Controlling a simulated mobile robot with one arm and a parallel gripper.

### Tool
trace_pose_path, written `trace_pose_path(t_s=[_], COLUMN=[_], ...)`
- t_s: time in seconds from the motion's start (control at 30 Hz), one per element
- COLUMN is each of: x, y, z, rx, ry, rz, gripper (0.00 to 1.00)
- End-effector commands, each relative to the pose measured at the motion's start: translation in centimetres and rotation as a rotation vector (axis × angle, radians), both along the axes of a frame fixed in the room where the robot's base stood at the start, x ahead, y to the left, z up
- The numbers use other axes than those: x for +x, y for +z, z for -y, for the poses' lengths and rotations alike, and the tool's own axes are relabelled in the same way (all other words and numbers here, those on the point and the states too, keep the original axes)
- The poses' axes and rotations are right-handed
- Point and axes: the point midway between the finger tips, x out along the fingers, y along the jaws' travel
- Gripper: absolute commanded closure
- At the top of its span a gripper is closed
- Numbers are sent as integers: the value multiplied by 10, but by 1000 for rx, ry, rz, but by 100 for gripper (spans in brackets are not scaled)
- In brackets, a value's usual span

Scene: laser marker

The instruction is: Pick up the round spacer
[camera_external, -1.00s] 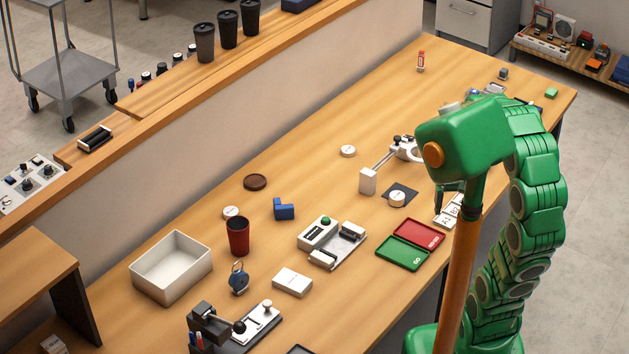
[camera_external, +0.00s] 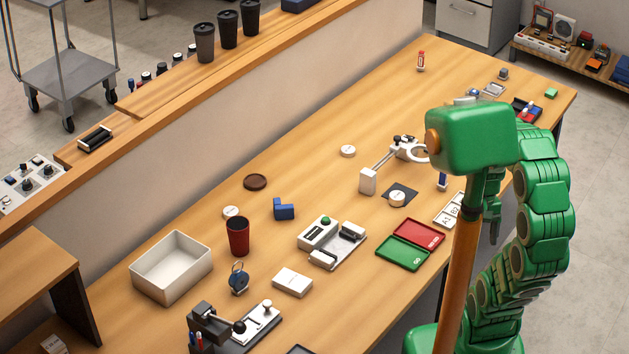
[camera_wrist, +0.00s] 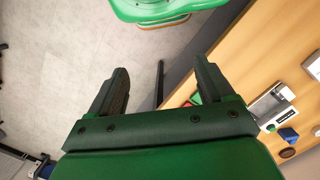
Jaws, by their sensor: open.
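Several small round pieces lie on the table, and I cannot tell for certain which is the round spacer. A dark brown disc (camera_external: 255,182) lies left of the middle; a brown round piece also shows in the wrist view (camera_wrist: 287,153). My gripper (camera_external: 492,232) hangs beyond the table's right edge, away from these discs. Its two fingers are apart and empty in the wrist view (camera_wrist: 160,85), over the floor and the table's edge.
A white bin (camera_external: 171,267), red cup (camera_external: 238,236), blue block (camera_external: 284,209) and grey device (camera_external: 332,243) stand on the left half. Red and green trays (camera_external: 417,236) and label cards (camera_external: 450,209) lie near the right edge. The table's upper middle is mostly clear.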

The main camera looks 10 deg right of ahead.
Motion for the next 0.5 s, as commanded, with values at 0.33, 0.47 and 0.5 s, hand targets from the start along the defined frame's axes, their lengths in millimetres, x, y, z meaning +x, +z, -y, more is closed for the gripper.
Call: trace_pose_path(t_s=[0.33,0.47,0.5], x=[4,23,32], y=[0,-2,-2], z=[-1,-2,-3], rx=[1,4,6], ry=[5,30,40], rz=[2,17,28], gripper=[20,20,20])
